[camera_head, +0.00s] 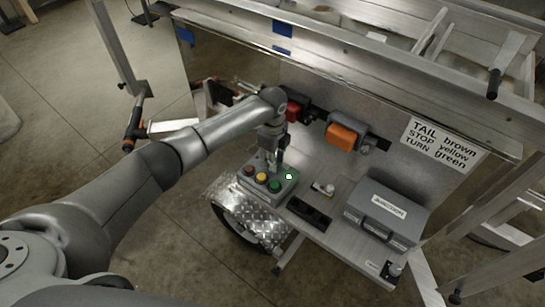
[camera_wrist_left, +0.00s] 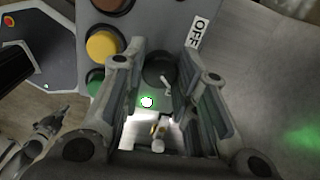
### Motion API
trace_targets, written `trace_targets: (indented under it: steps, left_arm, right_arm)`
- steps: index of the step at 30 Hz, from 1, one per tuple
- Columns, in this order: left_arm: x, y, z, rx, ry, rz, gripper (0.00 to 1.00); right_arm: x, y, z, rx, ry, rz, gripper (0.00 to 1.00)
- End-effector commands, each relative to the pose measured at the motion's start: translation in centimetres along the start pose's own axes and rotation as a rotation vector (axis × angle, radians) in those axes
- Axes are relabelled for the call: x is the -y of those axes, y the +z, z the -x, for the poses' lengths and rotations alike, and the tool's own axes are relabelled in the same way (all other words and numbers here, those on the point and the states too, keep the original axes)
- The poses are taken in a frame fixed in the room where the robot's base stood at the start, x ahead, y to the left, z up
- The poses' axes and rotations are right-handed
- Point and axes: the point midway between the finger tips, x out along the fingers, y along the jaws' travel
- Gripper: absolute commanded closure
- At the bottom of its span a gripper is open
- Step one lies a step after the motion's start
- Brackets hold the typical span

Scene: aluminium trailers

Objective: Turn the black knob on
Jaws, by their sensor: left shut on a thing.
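The black knob (camera_wrist_left: 157,68) is on the grey control box (camera_head: 285,194). In the left wrist view it sits between the fingers of my left gripper (camera_wrist_left: 164,58), with a pale pointer mark on it. The left gripper (camera_head: 273,164) reaches down onto the box from above and is shut on the knob. In the head view the gripper hides the knob. An OFF label (camera_wrist_left: 197,32) is beside the knob. A small light (camera_wrist_left: 147,102) near the knob shows white with a green rim. My right gripper is not seen.
A grey case (camera_head: 386,218) and a black switch block (camera_head: 309,211) stand to the right on the metal shelf. A trailer panel with red and orange lamps (camera_head: 341,137) rises behind.

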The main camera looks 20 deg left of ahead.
Motion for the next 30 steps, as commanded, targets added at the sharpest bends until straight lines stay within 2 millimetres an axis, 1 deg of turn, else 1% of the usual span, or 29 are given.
trace_targets:
  steps: [9,22,23,28,30]
  left_arm:
    - [0.00,-0.08,-0.03,-0.001,0.000,-0.083,0.96]
    - [0.00,-0.08,-0.03,-0.001,0.000,-0.091,0.96]
    - [0.00,-0.07,-0.03,-0.001,0.000,-0.091,0.71]
    - [-0.01,-0.06,-0.02,-0.001,0.000,-0.091,0.49]
    - [0.00,-0.06,-0.02,-0.001,0.000,-0.090,0.49]
  right_arm:
    - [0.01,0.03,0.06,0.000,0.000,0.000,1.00]
    - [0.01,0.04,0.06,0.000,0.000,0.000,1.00]
    - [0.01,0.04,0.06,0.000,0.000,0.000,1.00]
    - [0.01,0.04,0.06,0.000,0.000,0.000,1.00]
    - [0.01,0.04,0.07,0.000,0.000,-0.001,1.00]
